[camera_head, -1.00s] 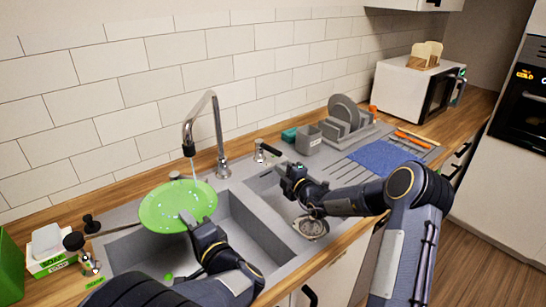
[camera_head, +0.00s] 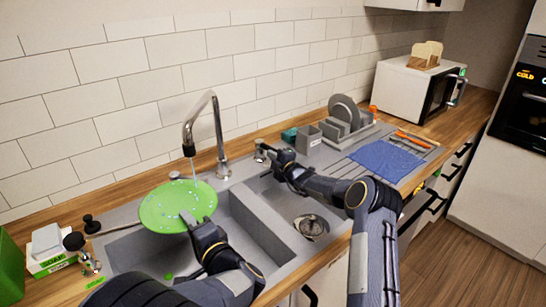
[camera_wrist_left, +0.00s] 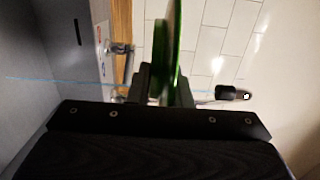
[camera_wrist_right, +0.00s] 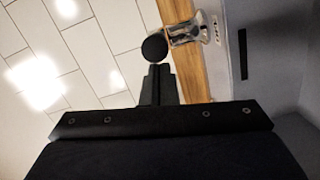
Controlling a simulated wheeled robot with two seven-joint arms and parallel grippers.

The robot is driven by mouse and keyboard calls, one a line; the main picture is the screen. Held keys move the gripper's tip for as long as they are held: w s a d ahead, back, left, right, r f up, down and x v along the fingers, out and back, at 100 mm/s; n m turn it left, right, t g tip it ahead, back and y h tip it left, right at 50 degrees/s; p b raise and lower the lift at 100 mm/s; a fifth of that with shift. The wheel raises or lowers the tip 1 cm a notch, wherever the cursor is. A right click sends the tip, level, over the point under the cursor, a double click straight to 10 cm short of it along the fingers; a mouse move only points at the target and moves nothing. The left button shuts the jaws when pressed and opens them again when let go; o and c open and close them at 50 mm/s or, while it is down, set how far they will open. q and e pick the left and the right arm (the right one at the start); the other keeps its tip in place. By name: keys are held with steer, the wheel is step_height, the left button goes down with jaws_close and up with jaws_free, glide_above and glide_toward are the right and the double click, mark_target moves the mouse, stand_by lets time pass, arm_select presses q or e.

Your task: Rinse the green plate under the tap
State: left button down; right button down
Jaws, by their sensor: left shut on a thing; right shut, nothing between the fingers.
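The green plate (camera_head: 165,207) is held tilted over the left sink basin, under the tap (camera_head: 215,130), with pale drops on its face. My left gripper (camera_head: 203,228) is shut on its near edge; the plate shows edge-on in the left wrist view (camera_wrist_left: 173,50). My right gripper (camera_head: 272,152) is shut and empty at the tap lever (camera_head: 260,153). In the right wrist view its fingertips are close to the lever's dark knob (camera_wrist_right: 154,47); contact is unclear.
A soap box (camera_head: 50,262) and a small bottle stand left of the basin. The right basin holds only its drain (camera_head: 311,227). A dish rack (camera_head: 347,125), a grey holder (camera_head: 307,140) and a blue cloth (camera_head: 386,160) lie to the right.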

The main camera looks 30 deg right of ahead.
steer(key=shift+d, duration=0.1)
steer(key=shift+w+d+f, duration=0.1)
steer(key=shift+w+d, duration=0.05)
steer(key=shift+d, duration=0.4)
steer(key=shift+w+d+f, duration=0.1)
steer(key=shift+d, duration=0.4)
steer(key=shift+r, duration=0.1)
steer(key=shift+a, duration=0.15)
